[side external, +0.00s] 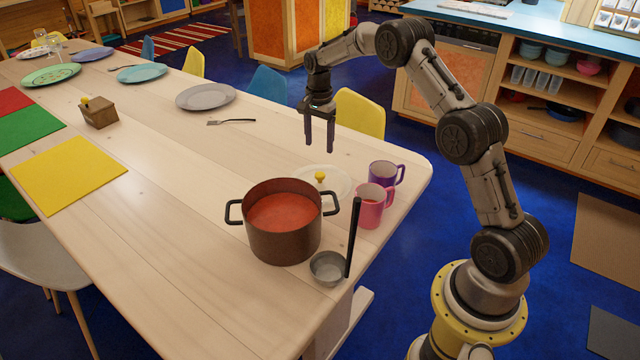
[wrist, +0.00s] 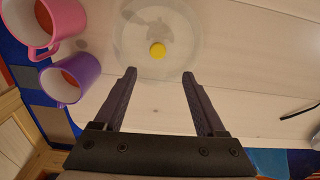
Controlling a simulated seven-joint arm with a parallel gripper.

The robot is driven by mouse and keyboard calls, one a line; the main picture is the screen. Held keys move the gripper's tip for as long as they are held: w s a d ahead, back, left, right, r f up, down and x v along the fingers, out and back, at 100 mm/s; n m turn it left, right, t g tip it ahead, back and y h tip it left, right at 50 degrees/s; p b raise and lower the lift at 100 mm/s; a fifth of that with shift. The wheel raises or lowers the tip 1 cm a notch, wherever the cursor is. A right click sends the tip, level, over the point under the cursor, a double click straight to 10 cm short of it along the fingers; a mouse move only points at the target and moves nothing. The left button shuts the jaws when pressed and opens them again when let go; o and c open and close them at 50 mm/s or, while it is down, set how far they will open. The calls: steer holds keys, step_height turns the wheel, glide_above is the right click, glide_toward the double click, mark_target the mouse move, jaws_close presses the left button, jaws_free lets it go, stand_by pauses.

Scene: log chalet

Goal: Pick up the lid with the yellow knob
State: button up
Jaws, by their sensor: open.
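The lid (side external: 338,188) is a clear, see-through disc with a yellow knob (side external: 320,177) in its middle. It lies on the wooden table behind the brown pot (side external: 284,226). In the wrist view the lid (wrist: 138,58) is ahead of the fingertips, with its yellow knob (wrist: 157,50) roughly between their lines. My gripper (side external: 319,150) is open and empty, pointing down above the table, behind the lid and higher than it. It also shows in the wrist view (wrist: 159,73), its fingers wide apart. Nothing hides the knob.
A pink mug (side external: 369,206) and a purple mug (side external: 386,174) stand right of the lid. The pot holds red soup. A ladle (side external: 330,266) stands by it, its black handle upright. A fork (side external: 232,122) and grey plate (side external: 206,97) lie farther left.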

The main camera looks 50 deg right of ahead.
glide_above(320, 174)
steer(key=f, duration=0.5)
steer(key=shift+w+d, duration=0.1)
steer(key=shift+w, duration=0.15)
steer(key=shift+s+f, duration=0.15)
steer(key=shift+f, duration=1.2)
steer(key=shift+s+f, duration=0.1)
steer(key=shift+f, duration=1.2)
jaws_close()
steer(key=shift+r, duration=0.1)
